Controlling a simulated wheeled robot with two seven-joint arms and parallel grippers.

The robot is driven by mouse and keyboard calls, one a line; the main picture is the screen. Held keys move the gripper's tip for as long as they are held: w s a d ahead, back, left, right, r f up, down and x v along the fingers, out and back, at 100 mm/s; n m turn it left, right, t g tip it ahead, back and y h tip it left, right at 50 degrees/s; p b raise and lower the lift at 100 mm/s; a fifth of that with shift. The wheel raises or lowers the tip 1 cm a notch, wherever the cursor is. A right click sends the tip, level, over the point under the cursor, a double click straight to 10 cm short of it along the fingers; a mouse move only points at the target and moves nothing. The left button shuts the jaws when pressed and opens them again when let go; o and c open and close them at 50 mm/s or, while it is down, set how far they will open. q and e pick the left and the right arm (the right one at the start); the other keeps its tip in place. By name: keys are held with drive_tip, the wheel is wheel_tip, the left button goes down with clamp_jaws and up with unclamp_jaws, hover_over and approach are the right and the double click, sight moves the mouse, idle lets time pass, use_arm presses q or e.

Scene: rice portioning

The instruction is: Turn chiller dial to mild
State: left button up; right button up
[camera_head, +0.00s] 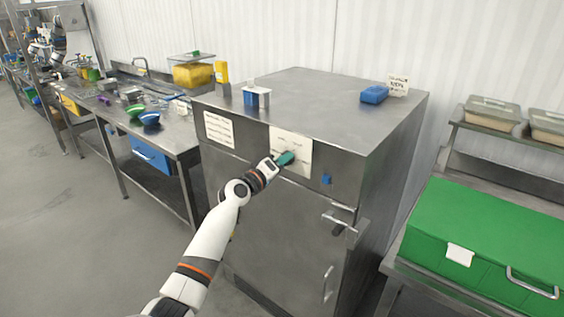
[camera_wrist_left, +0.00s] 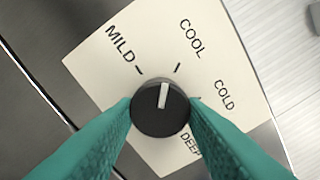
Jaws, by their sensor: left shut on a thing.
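The chiller (camera_head: 285,230) is a steel cabinet with a cream label plate (camera_head: 299,143) on its front. In the left wrist view the black dial (camera_wrist_left: 160,112) sits on this plate (camera_wrist_left: 95,60), marked MILD, COOL, COLD and a partly covered DEEP. Its white pointer (camera_wrist_left: 163,95) points between the MILD and COOL ticks, closer to COOL. My left gripper (camera_head: 286,158) is at the plate, its teal fingers shut on the dial from both sides. In the head view the gripper hides the dial. My right gripper is in neither view.
The door latch (camera_head: 338,221) sticks out below right of the dial, with a small blue item (camera_head: 326,180) above it. A blue box (camera_head: 375,94) and other items stand on the chiller top. A green crate (camera_head: 480,235) is at right, a worktable (camera_head: 165,137) at left.

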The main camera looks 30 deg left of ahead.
use_arm(q)
drive_tip(key=shift+d+n+p, duration=0.1)
drive_tip(key=shift+n+p, duration=1.35)
drive_tip(key=shift+n, duration=2.75)
drive_tip(key=o, duration=1)
drive_tip(key=shift+r, duration=0.1)
drive_tip(key=s, duration=0.4)
drive_tip(key=s+b, duration=0.1)
drive_tip(key=s, duration=0.3)
drive_tip(key=s+a, duration=0.1)
drive_tip(key=s, duration=0.3)
drive_tip(key=shift+b, duration=0.3)
